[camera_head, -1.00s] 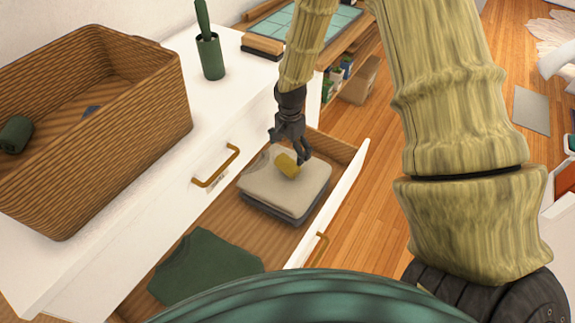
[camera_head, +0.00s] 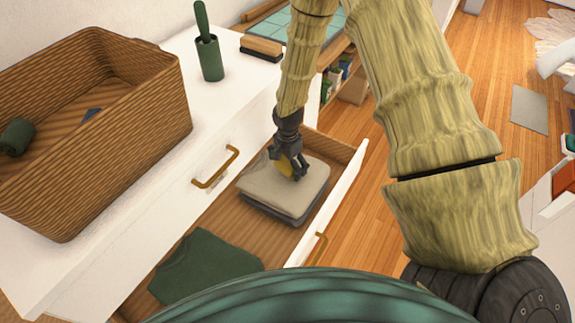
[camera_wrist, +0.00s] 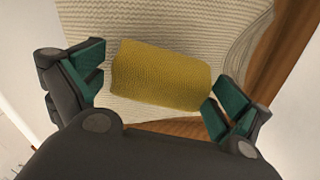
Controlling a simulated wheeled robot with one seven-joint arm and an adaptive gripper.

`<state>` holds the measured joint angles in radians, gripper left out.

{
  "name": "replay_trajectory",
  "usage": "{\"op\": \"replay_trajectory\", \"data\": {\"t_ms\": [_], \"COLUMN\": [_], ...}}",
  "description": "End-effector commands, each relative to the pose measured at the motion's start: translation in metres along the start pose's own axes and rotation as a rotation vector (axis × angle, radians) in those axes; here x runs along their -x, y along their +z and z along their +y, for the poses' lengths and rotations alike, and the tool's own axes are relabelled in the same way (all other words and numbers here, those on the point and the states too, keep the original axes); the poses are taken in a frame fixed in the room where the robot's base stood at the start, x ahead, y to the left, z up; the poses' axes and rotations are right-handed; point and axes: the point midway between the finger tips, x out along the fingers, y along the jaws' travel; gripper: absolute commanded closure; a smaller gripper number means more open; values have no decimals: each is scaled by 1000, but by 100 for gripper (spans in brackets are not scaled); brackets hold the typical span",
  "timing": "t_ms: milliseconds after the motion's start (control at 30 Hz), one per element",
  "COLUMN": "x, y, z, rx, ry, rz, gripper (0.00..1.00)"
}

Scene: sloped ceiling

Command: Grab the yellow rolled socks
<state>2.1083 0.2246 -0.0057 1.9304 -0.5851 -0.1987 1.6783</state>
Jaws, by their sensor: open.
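The yellow rolled socks (camera_wrist: 160,75) lie on a folded pale knit garment (camera_head: 285,190) in the open drawer. In the wrist view the socks sit between the two green-padded fingers of my gripper (camera_wrist: 155,88). The left pads are close to the socks' left end and the right pads are close to their lower right end; I cannot tell whether either touches. My gripper is open. In the head view my gripper (camera_head: 288,172) is down at the garment stack and hides much of the socks (camera_head: 284,165).
The drawer (camera_head: 185,220) also holds a dark green garment (camera_head: 205,265). Its white front (camera_head: 343,200) stands close on the right of the stack.

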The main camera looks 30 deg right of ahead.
Motion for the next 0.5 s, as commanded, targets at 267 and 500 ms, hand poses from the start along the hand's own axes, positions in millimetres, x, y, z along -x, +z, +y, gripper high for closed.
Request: {"op": "replay_trajectory", "data": {"t_ms": [267, 500], "x": [0, 0], "y": [0, 0], "z": [0, 0], "rx": [0, 0], "ry": [0, 0], "rz": [0, 0], "gripper": [13, 46]}}
